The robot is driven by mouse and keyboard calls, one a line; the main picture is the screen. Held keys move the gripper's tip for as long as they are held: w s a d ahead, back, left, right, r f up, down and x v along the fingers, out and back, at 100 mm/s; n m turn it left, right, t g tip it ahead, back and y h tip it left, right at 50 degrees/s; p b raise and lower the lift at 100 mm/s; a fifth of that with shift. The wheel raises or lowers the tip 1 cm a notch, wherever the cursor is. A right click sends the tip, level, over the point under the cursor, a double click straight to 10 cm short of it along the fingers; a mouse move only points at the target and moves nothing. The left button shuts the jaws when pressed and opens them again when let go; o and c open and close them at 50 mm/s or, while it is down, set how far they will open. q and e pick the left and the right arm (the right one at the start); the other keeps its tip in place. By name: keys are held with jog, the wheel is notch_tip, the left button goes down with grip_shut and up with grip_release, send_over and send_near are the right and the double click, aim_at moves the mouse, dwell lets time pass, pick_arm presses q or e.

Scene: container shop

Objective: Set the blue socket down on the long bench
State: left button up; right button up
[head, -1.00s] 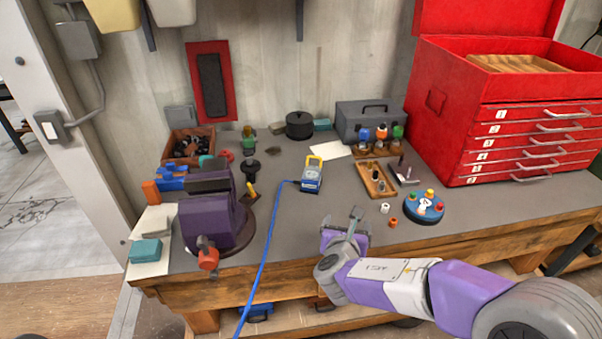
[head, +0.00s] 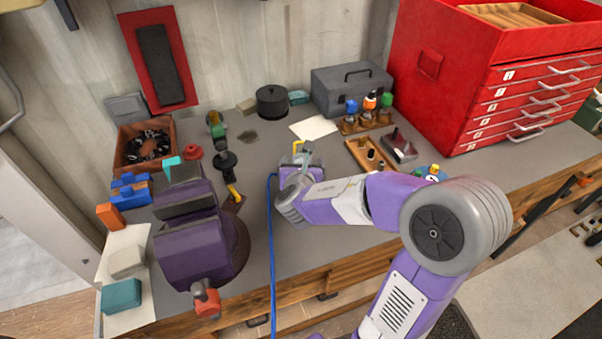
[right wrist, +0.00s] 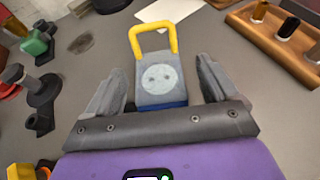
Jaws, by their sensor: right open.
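The blue socket (right wrist: 159,79), with a grey face, a blue lower edge and a yellow loop handle, rests on the long bench (head: 345,245). In the right wrist view it lies between the two fingers of my open right gripper (right wrist: 160,85), with gaps on both sides. In the head view my right gripper (head: 297,160) covers most of the socket, and only its yellow loop shows clearly. A blue cable (head: 271,240) runs from beside it over the bench's front edge. My left gripper is not in view.
A purple vise (head: 197,235) stands to the left. A wooden tray (head: 365,155), a rack of coloured-topped tools (head: 365,125) and a red drawer chest (head: 480,85) stand to the right. A black round pot (head: 272,102) is behind. Bare bench lies around the gripper.

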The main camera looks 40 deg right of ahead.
jog(key=x, duration=0.2)
jog(key=shift+w+d+f, duration=0.2)
jog(key=shift+w, duration=0.1)
grip_shut()
jog(key=shift+r, duration=0.25)
